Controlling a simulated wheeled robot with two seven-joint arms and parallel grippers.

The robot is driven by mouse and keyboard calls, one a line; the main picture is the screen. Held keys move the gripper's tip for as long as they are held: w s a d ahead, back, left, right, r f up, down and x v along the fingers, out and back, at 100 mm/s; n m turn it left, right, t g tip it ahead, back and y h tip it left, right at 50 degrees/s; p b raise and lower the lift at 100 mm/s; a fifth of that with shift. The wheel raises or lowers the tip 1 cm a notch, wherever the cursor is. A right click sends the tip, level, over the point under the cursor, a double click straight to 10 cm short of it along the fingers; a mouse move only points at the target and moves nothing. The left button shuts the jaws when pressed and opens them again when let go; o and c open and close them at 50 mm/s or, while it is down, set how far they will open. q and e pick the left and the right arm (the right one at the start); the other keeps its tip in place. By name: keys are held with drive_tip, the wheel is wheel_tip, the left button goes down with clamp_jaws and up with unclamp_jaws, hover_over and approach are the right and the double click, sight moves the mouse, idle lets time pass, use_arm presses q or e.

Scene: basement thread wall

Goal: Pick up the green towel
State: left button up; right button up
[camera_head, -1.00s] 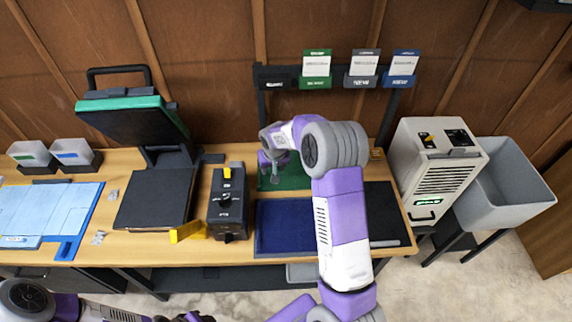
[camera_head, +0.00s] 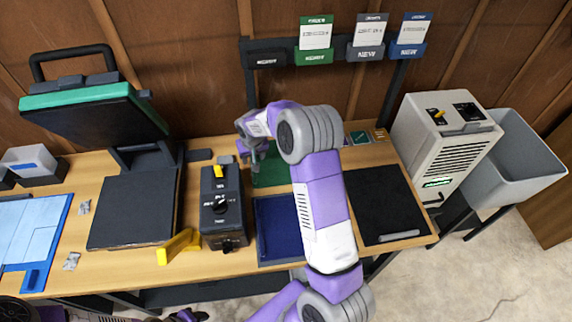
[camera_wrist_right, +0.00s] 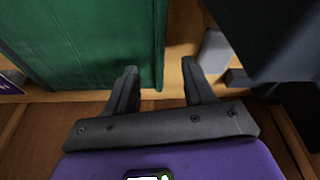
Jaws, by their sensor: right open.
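The green towel (camera_head: 270,174) lies flat on the table behind a dark blue panel, partly covered by my right arm. My right gripper (camera_head: 250,153) is over the towel's left back part. In the right wrist view the towel (camera_wrist_right: 78,40) fills the upper left. The open, empty jaws (camera_wrist_right: 160,72) straddle its edge, with one finger by the cloth and the other over bare wood. I cannot tell the exact height between them. My left gripper (camera_head: 187,315) is only partly seen at the bottom edge, and its jaws are unclear.
A black box with a yellow switch (camera_head: 221,208) stands left of the blue panel (camera_head: 277,232). A black press with a green-edged lid (camera_head: 95,98) is further left. A dark mat (camera_head: 383,205) lies right. A sign rack (camera_head: 268,60) stands behind. A light machine (camera_head: 440,140) stands at right.

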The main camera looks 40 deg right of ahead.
drive_tip(key=x, duration=0.7)
drive_tip(key=shift+w+f+b, duration=0.15)
drive_tip(key=shift+f+b, duration=0.15)
drive_tip(key=shift+c, duration=0.5)
